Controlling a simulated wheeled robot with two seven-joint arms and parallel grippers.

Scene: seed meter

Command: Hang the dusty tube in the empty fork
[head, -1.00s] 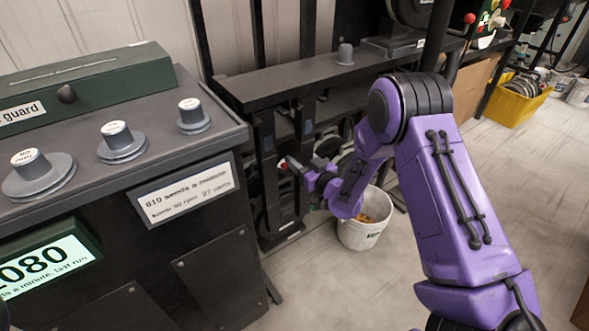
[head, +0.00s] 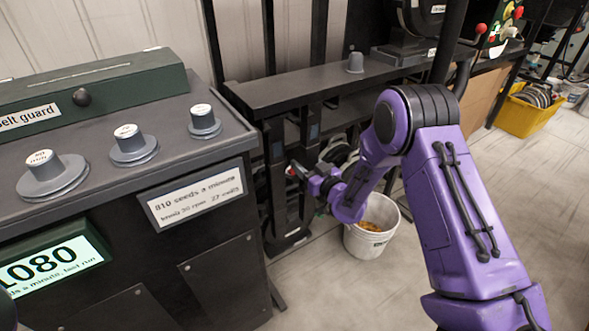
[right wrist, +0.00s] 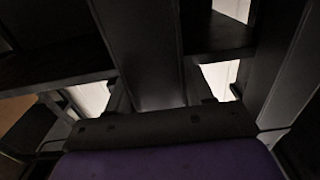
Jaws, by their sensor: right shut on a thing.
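Dark upright tubes stand under the black shelf at the centre of the head view. The left tube (head: 277,190) and the right tube (head: 309,145) each carry a small bluish patch. My right gripper (head: 294,171) is shut at the left tube, about mid-height; its fingertips are small and dark there. The right wrist view shows a dark long piece (right wrist: 138,50) running away right in front of the gripper. Dust on either tube is too dim to tell. The empty fork cannot be made out under the shelf. My left gripper is out of view.
The black shelf (head: 300,88) lies just above the tubes, with a small grey knob (head: 354,62) on it. A white bucket (head: 368,240) stands on the floor below my right forearm. The console (head: 120,190) is close on the left. Open floor lies right.

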